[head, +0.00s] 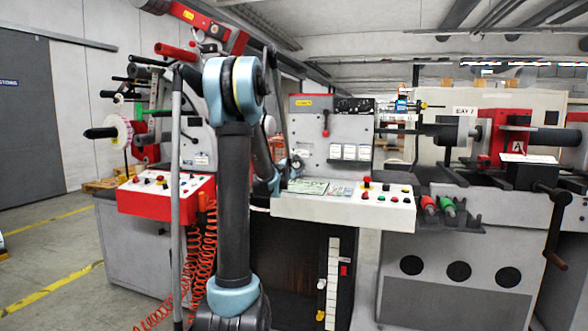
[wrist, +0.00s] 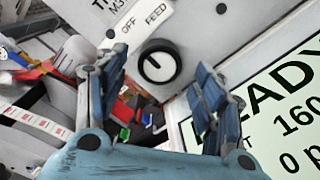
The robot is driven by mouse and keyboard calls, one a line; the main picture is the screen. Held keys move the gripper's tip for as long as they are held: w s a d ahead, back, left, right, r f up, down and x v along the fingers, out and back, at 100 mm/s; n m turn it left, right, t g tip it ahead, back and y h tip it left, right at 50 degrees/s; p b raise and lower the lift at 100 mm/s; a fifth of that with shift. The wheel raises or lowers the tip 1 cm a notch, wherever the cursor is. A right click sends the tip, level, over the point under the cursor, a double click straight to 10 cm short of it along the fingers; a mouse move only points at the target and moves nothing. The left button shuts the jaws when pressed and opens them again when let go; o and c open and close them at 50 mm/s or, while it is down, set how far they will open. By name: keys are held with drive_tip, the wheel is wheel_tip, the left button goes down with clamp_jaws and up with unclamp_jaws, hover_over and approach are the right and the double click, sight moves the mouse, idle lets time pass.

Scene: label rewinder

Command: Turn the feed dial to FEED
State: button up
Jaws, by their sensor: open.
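The feed dial (wrist: 158,62) is a round black knob with a white face, set on a pale grey panel in the wrist view. Its white mark appears to point up and left, toward the OFF label (wrist: 127,25). The FEED label (wrist: 156,14) is to the right of OFF, above the dial. My gripper (wrist: 160,76) is open, its blue-grey fingers on either side of the dial in the picture, with nothing between them. Whether they touch the knob cannot be told. In the head view my own arm hides most of the gripper, and the dial cannot be made out.
A display (wrist: 285,125) reading READY lies right of the dial in the wrist view. In the head view a white control panel (head: 340,207) with buttons juts out, and a red control box (head: 165,200) stands left. Orange coiled hoses (head: 203,250) hang beside my arm.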

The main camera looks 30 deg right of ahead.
sight(297, 164)
drive_tip(key=shift+x, duration=1.15)
drive_tip(key=c, duration=1.1)
drive_tip(key=m, duration=0.4)
drive_tip(key=shift+s, duration=0.1)
drive_tip(key=shift+o, duration=0.2)
drive_tip(key=shift+m, duration=2)
drive_tip(key=shift+s, duration=0.1)
